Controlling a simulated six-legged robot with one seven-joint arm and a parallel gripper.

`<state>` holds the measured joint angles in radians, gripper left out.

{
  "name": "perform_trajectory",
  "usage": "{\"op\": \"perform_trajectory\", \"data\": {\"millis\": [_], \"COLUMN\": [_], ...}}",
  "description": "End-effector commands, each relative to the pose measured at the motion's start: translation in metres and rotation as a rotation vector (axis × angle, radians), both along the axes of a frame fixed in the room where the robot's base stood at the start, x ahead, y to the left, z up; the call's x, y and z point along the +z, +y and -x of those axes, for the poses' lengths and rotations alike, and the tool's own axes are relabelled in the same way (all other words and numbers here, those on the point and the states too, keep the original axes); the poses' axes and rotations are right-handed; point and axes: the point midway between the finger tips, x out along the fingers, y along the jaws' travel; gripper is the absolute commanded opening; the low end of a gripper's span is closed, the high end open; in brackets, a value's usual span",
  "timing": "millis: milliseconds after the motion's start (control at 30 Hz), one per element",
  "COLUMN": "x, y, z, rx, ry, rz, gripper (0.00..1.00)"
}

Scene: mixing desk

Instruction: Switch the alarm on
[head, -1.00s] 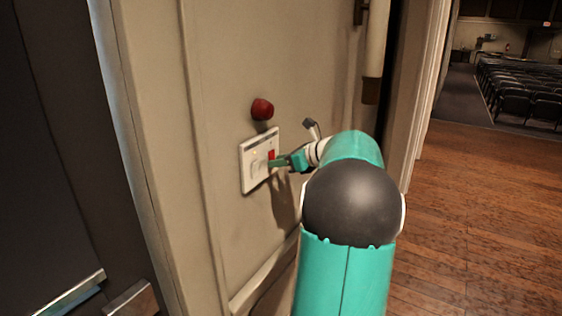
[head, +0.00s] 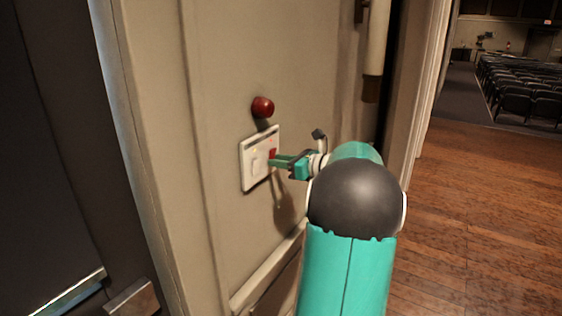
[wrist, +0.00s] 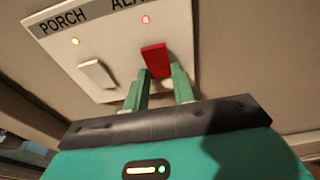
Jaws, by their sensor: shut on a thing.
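A white switch panel (head: 246,181) is on the beige wall. In the wrist view the panel (wrist: 113,48) carries the label PORCH at left and a partly cut-off label starting "ALA" at right. Under the cut-off label is a red switch (wrist: 154,59), with a glowing pinkish-red light above it. The red switch also shows in the head view (head: 272,153). My gripper (wrist: 161,73) has its two green fingers on either side of the red switch's lower part and is shut on it. The fingers hide part of its lower end.
A white switch (wrist: 97,74) under PORCH sits left of the red one, with a lit yellow light above it. A red dome (head: 263,107) sticks out of the wall just above the panel. Open wooden floor (head: 480,230) lies to the right.

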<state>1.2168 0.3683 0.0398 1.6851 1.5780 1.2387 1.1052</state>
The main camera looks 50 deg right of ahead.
Motion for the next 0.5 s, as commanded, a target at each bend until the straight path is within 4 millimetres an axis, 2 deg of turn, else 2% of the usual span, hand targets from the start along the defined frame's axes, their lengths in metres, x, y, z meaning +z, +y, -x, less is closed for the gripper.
{"op": "perform_trajectory", "data": {"millis": [33,67,167,500], "x": [-0.0004,-0.0004,-0.0004,0.0004], "y": [0.0008,0.0008,0.0006,-0.0004], "z": [-0.0006,-0.0006,-0.0005,0.0030], "rx": [0.002,0.002,0.002,0.000], "ry": [0.000,0.000,0.001,0.002], "rz": [-0.001,-0.001,-0.001,0.000], "gripper": [0.03,0.29,0.47,0.47]}}
